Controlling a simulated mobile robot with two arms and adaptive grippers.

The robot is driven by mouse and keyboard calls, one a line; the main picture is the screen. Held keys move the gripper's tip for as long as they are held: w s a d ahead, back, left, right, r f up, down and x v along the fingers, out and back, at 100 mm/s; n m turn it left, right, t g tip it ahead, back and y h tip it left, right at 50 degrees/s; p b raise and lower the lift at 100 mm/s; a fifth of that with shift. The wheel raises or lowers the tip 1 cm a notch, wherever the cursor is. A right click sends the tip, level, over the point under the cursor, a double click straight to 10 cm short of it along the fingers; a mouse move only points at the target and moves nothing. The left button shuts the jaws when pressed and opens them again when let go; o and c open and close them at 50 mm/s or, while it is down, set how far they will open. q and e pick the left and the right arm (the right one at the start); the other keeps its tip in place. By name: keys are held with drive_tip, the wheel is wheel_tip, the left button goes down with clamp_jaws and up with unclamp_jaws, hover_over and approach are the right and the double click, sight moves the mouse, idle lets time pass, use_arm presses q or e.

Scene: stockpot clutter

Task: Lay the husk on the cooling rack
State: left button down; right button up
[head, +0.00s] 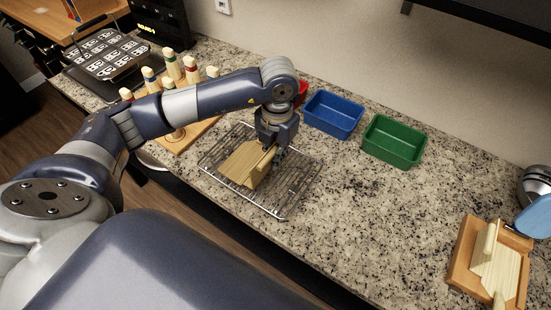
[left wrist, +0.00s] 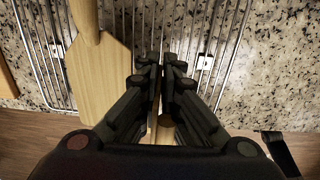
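The wire cooling rack (head: 299,186) lies flat on the granite counter, and its wires also show in the left wrist view (left wrist: 235,40). A pale wooden paddle (head: 238,164) with a handle lies on it; in the left wrist view the paddle (left wrist: 95,82) is left of my fingers. My left gripper (head: 275,150) is low over the rack, its fingers (left wrist: 160,66) close together around a narrow tan piece (left wrist: 163,132). That piece stands beside the paddle in the head view (head: 262,168). I cannot tell whether it is the husk or touches the rack. My right gripper is out of view.
Blue (head: 333,114) and green (head: 394,141) bins stand behind the rack, with a red one partly hidden by my arm. A peg board (head: 187,137) is left. A wooden board (head: 464,262) holding pale pieces is far right. Counter between is clear.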

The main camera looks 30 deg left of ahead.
use_arm(q)
wheel_tip(320, 180, down, 2)
drive_tip(key=shift+s+f+p, duration=0.1)
drive_tip(key=shift+p, duration=0.35)
drive_tip(key=shift+f, duration=0.2)
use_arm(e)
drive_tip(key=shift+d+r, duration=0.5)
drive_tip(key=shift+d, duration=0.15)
use_arm(q)
drive_tip(key=shift+f+b, duration=0.15)
drive_tip(key=shift+b, duration=0.15)
drive_tip(key=c, duration=1.8)
unclamp_jaws()
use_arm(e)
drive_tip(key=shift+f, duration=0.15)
